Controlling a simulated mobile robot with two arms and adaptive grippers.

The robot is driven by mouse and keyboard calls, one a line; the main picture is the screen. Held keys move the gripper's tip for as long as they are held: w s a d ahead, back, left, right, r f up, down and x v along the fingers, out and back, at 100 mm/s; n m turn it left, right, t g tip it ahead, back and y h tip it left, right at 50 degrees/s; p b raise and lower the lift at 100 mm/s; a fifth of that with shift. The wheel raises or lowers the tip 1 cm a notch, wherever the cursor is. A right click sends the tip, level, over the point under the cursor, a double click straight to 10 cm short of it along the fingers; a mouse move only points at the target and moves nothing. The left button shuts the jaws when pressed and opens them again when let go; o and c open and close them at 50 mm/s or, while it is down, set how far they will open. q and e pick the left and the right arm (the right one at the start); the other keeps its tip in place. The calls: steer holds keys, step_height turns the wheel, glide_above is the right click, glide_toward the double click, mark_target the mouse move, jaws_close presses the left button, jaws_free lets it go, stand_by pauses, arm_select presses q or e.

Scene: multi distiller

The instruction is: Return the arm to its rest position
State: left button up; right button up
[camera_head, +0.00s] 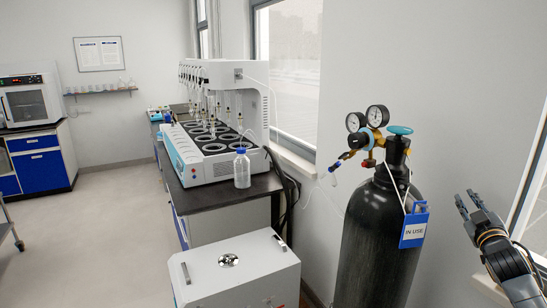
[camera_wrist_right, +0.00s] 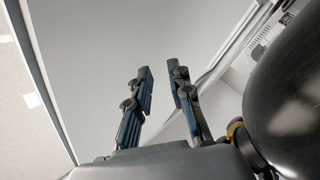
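My right gripper (camera_head: 468,203) is at the right edge of the head view, raised beside the black gas cylinder (camera_head: 378,240) and apart from it. Its two fingers are spread with nothing between them. The right wrist view also shows the open, empty fingers (camera_wrist_right: 160,82) against a pale wall, with a large dark rounded surface at the right. My left gripper is not in either view.
The cylinder carries gauges (camera_head: 367,119), a teal valve knob (camera_head: 400,130) and a blue "IN USE" tag (camera_head: 413,230). A white box (camera_head: 240,270) stands left of it. Behind are the distiller (camera_head: 205,150) and a clear bottle (camera_head: 242,170) on a dark bench.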

steer(key=s+a+f+g, duration=0.2)
steer(key=s+f, duration=0.1)
steer(key=f, duration=1)
steer(key=s+a+f+m+g+y, duration=0.1)
steer(key=s+a+f+g, duration=0.15)
steer(key=f, duration=1.05)
steer(key=s+a+f+g, duration=0.15)
steer(key=s+f, duration=0.25)
steer(key=f, duration=0.9)
steer(key=s+a+f+g+y, duration=0.1)
steer(key=s+a+f+g, duration=0.15)
steer(key=s+f, duration=0.55)
steer(key=s+a+f+g, duration=0.2)
steer(key=s+a+f, duration=0.2)
steer(key=s+f, duration=0.5)
steer(key=s+a+f+g, duration=0.2)
steer(key=s+a+f, duration=0.3)
steer(key=s, duration=0.7)
steer(key=s+a+f+m+g+y, duration=0.1)
steer(key=s+a+f+g, duration=0.2)
steer(key=s, duration=1)
steer(key=s+a+f+g+y, duration=0.1)
steer(key=s+a+f+g, duration=0.1)
steer(key=s+a+f, duration=0.5)
steer(key=s+f, duration=0.3)
steer(key=s, duration=0.2)
steer(key=shift+s+a+f+m+g, duration=0.2)
steer(key=shift+s+a+m+g, duration=0.1)
steer(key=shift+s+g, duration=0.1)
steer(key=shift+s+d, duration=0.1)
